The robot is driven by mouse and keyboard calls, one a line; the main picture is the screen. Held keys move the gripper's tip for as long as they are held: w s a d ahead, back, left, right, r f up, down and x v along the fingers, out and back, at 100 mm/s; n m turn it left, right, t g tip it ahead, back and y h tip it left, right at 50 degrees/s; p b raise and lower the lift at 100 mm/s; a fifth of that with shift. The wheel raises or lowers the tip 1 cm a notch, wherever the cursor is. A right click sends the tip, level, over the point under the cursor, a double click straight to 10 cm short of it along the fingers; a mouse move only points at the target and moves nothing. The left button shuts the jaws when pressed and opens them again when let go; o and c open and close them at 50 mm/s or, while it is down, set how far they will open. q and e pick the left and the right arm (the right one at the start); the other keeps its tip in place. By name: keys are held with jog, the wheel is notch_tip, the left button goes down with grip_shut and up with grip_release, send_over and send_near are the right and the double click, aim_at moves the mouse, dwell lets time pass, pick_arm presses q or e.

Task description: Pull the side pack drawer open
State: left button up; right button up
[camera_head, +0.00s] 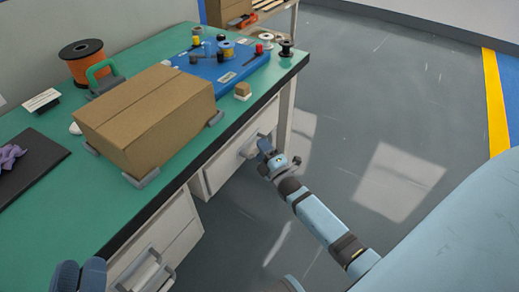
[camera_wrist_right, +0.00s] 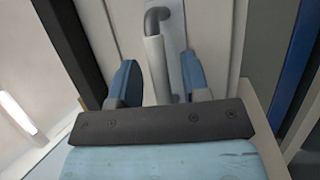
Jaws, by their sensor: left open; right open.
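The white drawer (camera_head: 219,173) on the far side under the green table has a pale bar handle (camera_head: 250,148) and looks shut. My right gripper (camera_head: 268,150) is at this handle, outside the drawer front. In the right wrist view the handle bar (camera_wrist_right: 157,65) stands between the two blue fingers of my open right gripper (camera_wrist_right: 160,82), with gaps on both sides. A nearer white drawer (camera_head: 180,235) has a grey handle (camera_head: 147,270). My left gripper (camera_head: 80,275) is at the bottom left, partly cut off, left of that handle and apart from it.
A cardboard box (camera_head: 150,110) sits between grey corner blocks on the green table (camera_head: 130,54). A blue board (camera_head: 215,65) with spools, an orange spool (camera_head: 84,62) and a dark mat (camera_head: 35,165) also lie there. The grey floor (camera_head: 370,100) right of the table is clear.

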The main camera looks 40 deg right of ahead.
pick_arm(q)
jog(key=shift+f, duration=0.3)
pick_arm(e)
jog(key=shift+w+r, duration=0.1)
jog(key=shift+w, duration=0.45)
pick_arm(q)
jog(key=shift+r, duration=0.1)
